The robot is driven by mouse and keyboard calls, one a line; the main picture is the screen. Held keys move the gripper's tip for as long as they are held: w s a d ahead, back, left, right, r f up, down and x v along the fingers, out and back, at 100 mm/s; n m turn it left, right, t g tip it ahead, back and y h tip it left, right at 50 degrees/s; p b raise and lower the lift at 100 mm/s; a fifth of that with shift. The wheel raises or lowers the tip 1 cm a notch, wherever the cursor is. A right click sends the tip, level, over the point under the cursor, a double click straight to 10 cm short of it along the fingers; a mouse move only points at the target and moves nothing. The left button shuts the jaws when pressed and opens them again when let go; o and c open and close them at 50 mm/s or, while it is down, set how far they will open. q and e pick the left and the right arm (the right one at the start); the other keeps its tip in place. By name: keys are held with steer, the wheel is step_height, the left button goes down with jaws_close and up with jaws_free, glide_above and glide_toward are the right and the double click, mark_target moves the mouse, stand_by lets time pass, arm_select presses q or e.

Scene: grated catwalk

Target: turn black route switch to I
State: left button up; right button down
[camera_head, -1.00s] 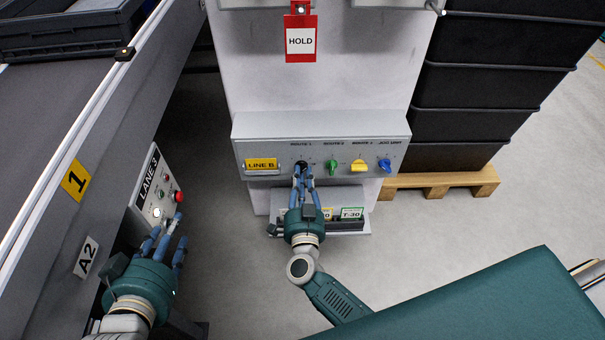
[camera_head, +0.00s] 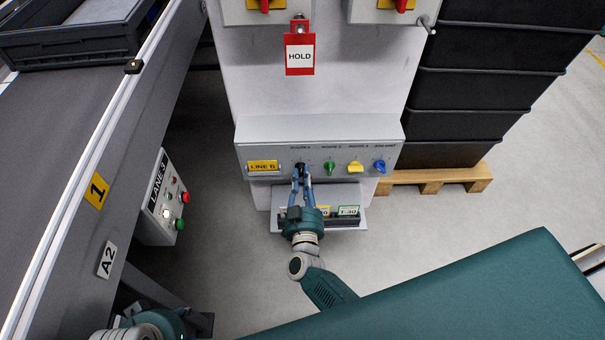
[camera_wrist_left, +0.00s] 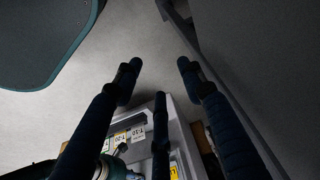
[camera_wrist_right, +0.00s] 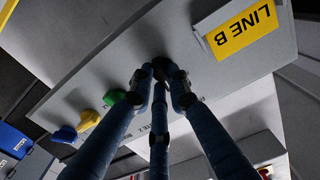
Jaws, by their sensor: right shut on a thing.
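The black route switch (camera_head: 301,166) is the leftmost knob on the grey LINE B panel (camera_head: 245,151). It also shows as a dark knob in the right wrist view (camera_wrist_right: 162,64). My right gripper (camera_head: 301,174) is shut on it, its blue fingertips around the knob from the front. The fingers cover most of the knob, and I cannot tell which mark it points to. My left gripper (camera_wrist_left: 156,72) is open and empty in the left wrist view, its fingers spread apart. In the head view only its green housing shows at the bottom left.
Green (camera_head: 330,168), yellow (camera_head: 355,167) and blue (camera_head: 380,166) knobs sit right of the black one. A red HOLD tag (camera_head: 299,69) hangs above. The LANE 3 box (camera_head: 160,205) and conveyor (camera_head: 85,110) stand left. A tag tray (camera_head: 362,221) is below the panel.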

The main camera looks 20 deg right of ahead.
arm_select(q)
steer(key=shift+x, duration=1.5)
arm_select(e)
steer(key=shift+s+f+n, duration=0.1)
steer(key=shift+n, duration=0.5)
arm_select(q)
steer(key=shift+s, duration=0.2)
arm_select(e)
steer(key=c, duration=1.7)
jaws_free()
steer(key=shift+o, duration=0.2)
